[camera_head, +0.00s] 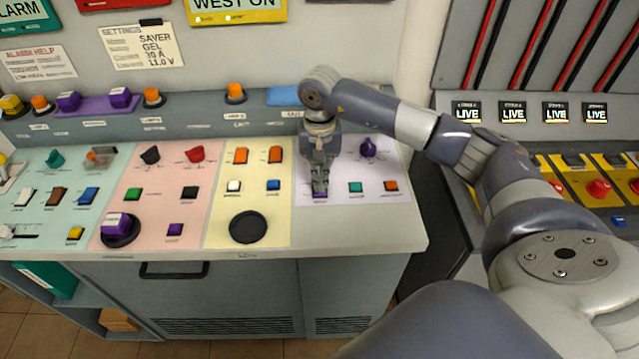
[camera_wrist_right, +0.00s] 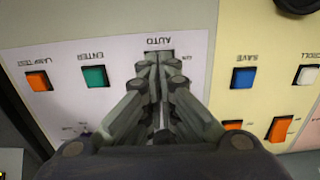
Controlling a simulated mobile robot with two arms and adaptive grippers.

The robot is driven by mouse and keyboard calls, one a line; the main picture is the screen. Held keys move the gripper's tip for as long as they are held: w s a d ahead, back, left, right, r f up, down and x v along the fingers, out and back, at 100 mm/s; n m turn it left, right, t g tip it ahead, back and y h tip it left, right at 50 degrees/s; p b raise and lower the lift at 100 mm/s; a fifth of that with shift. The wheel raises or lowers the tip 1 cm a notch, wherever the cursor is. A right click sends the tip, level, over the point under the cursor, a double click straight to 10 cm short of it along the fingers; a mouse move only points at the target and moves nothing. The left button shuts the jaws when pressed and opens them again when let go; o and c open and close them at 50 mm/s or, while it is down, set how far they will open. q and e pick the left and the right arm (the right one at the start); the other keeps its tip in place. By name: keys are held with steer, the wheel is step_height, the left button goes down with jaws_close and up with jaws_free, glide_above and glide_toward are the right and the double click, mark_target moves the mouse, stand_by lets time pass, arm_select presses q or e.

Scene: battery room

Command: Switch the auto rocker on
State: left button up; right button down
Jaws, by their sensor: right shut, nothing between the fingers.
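My right gripper (camera_head: 320,186) reaches down over the lilac panel (camera_head: 340,160) at the right end of the sloping desk. In the right wrist view the closed fingertips (camera_wrist_right: 160,62) sit right at the label AUTO (camera_wrist_right: 158,40), which appears upside down. The auto rocker under that label is almost wholly hidden behind the fingertips, so its position cannot be read. I cannot tell whether the tips touch it. The gripper is shut and empty. My left gripper is out of view.
Beside the fingertips are a teal ENTER button (camera_wrist_right: 95,76) and an orange LAMP TEST button (camera_wrist_right: 38,81). A blue SAVE button (camera_wrist_right: 244,78) lies on the other side, on the yellow panel. A purple knob (camera_head: 368,148) stands behind, to the right of the gripper.

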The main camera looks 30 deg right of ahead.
steer(key=shift+r+p, duration=1)
steer(key=shift+r, duration=1.3)
steer(key=shift+s+f, duration=0.1)
